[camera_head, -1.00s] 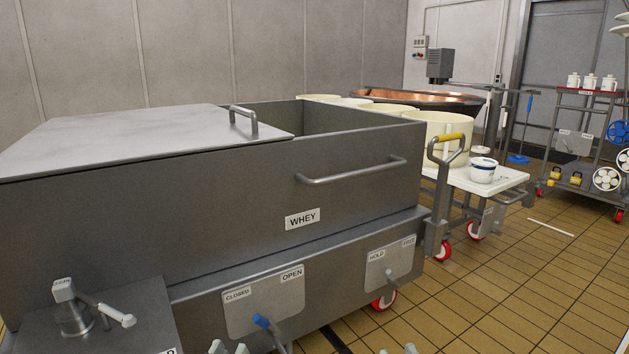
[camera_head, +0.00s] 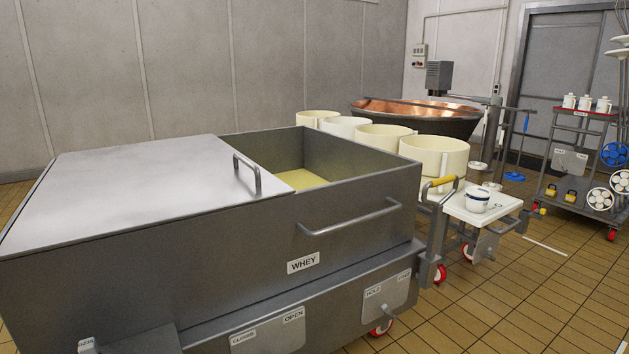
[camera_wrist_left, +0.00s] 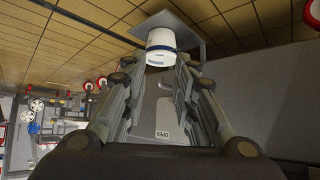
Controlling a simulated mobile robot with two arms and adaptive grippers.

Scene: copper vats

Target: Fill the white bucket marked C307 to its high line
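In the left wrist view, which is upside down, a white bucket with a blue band (camera_wrist_left: 160,40) stands on a grey plate (camera_wrist_left: 197,30). My left gripper (camera_wrist_left: 157,68) is open with its fingers spread towards the bucket; I cannot tell whether they touch it. Its marking and high line are not readable. In the head view, the steel whey vat (camera_head: 200,235) has its lid partly off, with pale yellow liquid (camera_head: 302,179) inside. My right gripper is not in view.
The OPEN/CLOSED plate (camera_head: 268,333) is on the vat's front. Cream tubs (camera_head: 433,155) and a copper vat (camera_head: 425,112) stand behind. A rack (camera_head: 575,165) with white jugs is at right. The tiled floor (camera_head: 520,300) at front right is mostly clear.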

